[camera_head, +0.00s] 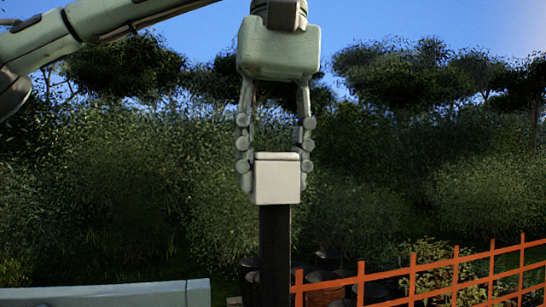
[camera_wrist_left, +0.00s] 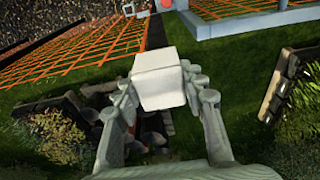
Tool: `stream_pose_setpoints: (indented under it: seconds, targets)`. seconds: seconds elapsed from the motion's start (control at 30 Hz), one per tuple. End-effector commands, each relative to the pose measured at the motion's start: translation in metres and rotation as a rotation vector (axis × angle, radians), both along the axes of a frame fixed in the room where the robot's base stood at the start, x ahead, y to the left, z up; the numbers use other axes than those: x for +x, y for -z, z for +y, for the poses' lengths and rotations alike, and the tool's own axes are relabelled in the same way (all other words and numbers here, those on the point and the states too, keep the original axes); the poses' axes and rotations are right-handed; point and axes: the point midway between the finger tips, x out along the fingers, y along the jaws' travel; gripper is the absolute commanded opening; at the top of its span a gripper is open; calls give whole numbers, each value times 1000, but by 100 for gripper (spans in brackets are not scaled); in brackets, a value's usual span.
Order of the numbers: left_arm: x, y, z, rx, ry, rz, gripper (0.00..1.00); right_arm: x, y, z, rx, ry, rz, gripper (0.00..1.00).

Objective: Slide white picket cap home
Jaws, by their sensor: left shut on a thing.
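The white picket cap (camera_head: 277,181) is a small box shape held between the fingers of my left gripper (camera_head: 275,165). In the head view it sits at the top of a dark upright post (camera_head: 274,245), in line with it. Whether the post's top is inside the cap cannot be told. In the left wrist view the cap (camera_wrist_left: 159,80) lies between the fingertips of my left gripper (camera_wrist_left: 163,95). The cap hides the post's top there. My right gripper is not in either view.
An orange mesh fence (camera_head: 430,277) runs to the right of the post. A pale grey barrier (camera_head: 110,294) stands at the lower left. Dark cylindrical things (camera_head: 325,280) lie low behind the post. Hedges and trees fill the background.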

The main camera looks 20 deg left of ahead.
Motion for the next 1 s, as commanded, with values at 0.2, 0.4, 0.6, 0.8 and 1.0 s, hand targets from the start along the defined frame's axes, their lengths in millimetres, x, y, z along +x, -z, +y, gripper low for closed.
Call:
stream_pose_setpoints:
  seconds: [0.2, 0.4, 0.6, 0.8, 1.0]
  targets:
    - [0, 8, 0, -1, 0, 0, 25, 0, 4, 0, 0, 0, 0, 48]
    - [0, 8, 0, -1, -1, 0, 25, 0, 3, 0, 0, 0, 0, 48]
    - [0, 8, 0, -1, -1, -1, 61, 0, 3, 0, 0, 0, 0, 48]
    - [0, 8, 0, -1, 0, -1, 64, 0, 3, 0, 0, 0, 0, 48]
    - [-1, 2, -1, 1, -1, -3, 64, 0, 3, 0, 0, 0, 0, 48]
